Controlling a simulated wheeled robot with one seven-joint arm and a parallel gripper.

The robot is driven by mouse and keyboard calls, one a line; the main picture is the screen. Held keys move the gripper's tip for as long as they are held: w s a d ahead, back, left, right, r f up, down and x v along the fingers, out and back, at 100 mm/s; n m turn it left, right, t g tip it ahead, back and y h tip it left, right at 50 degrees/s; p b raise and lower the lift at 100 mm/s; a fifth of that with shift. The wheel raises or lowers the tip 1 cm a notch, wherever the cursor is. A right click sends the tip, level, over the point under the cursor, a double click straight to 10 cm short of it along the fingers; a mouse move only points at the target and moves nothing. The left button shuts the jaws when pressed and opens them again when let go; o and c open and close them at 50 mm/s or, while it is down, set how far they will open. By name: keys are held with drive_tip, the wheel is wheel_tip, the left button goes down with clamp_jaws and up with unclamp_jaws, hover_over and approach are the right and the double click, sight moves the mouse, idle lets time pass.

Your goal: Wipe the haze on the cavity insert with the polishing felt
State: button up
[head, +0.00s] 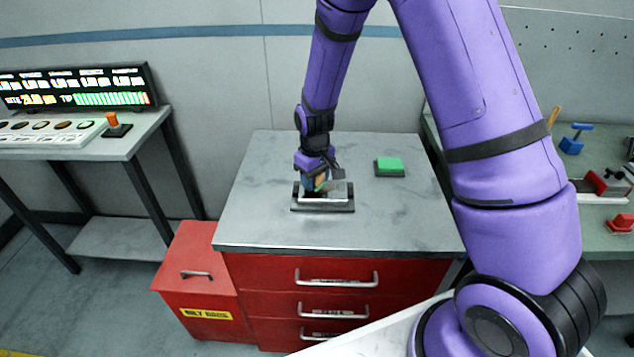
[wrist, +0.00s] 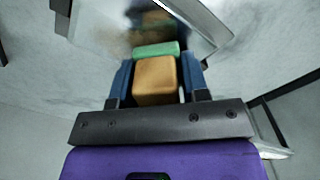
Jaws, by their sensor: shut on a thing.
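The polishing felt (wrist: 155,80) is a tan block with a green face at its far end, between the two blue fingers of my gripper (wrist: 157,78). My gripper (head: 318,184) is shut on it, above the cavity insert. The cavity insert (head: 338,196) is a shiny metal block on a dark base on the cabinet top, partly hidden by my gripper. In the wrist view the insert (wrist: 205,22) mirrors the felt and fingers. A brownish smear, seemingly the haze (wrist: 118,42), shows left of the green face. I cannot tell whether felt and insert touch.
A green pad (head: 389,164) on a dark base sits right of the insert on the grey cabinet top (head: 270,215). The cabinet top is otherwise clear. A red bin (head: 200,285) stands at left. A console bench (head: 130,140) and a right-hand bench with tools (head: 590,185) flank it.

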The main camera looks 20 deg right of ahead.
drive_tip(key=shift+d+r, duration=0.15)
drive_tip(key=shift+r, duration=3.4)
